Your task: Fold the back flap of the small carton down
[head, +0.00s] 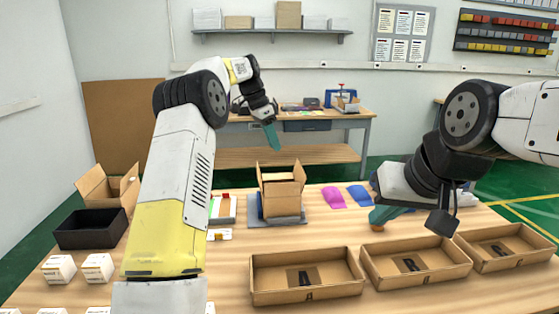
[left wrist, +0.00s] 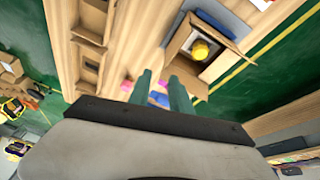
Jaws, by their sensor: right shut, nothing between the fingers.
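The small carton (head: 281,202) stands upright on a grey plate (head: 256,214) mid-table, with flaps raised around its top. Which raised panel is the back flap is hard to tell. In the left wrist view the carton (left wrist: 178,45) is open, with a yellow round thing (left wrist: 201,49) inside. My left gripper (head: 275,142) hangs above and behind the carton, apart from it. Its two teal fingers (left wrist: 159,76) stand apart with nothing between them. My right gripper (head: 376,220) is shut and empty, low over the table to the right of the carton.
Three open cardboard trays (head: 306,293) line the table's front right. Pink (head: 333,197) and blue (head: 359,196) items lie right of the carton. A black bin (head: 90,242), another open carton (head: 92,187) and several white boxes (head: 58,281) are at the left.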

